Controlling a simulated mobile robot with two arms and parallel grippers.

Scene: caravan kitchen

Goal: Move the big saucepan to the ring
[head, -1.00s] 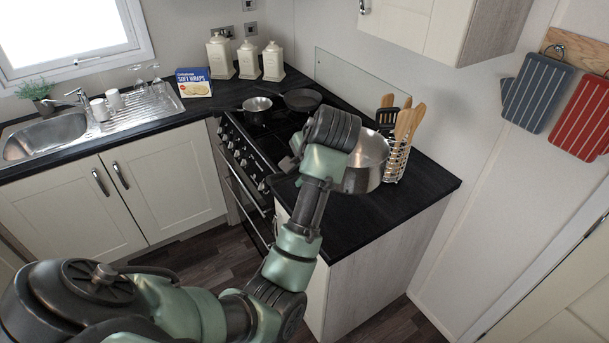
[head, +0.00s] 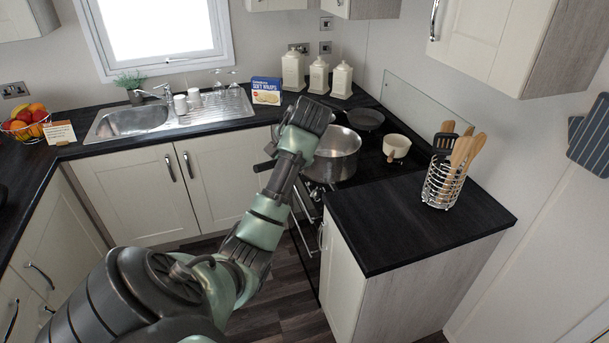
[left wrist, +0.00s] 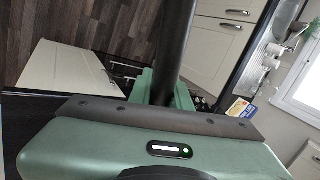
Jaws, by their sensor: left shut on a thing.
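The big steel saucepan (head: 337,158) is at the front left of the dark hob (head: 372,180), left of the worktop end. Whether its base touches a ring or hangs above it I cannot tell. Its dark handle (head: 264,166) points left past my arm; in the left wrist view a dark bar, apparently this handle (left wrist: 176,45), runs up from my left gripper (left wrist: 165,95). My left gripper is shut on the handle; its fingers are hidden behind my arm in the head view. The ring under the saucepan is hidden. My right gripper is not in view.
A cream pan (head: 396,146) and a dark frying pan (head: 365,118) stand on the hob behind and right. A utensil rack (head: 441,188) stands on the right worktop (head: 400,225), otherwise clear. Canisters (head: 318,76) and a wraps box (head: 266,91) stand behind.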

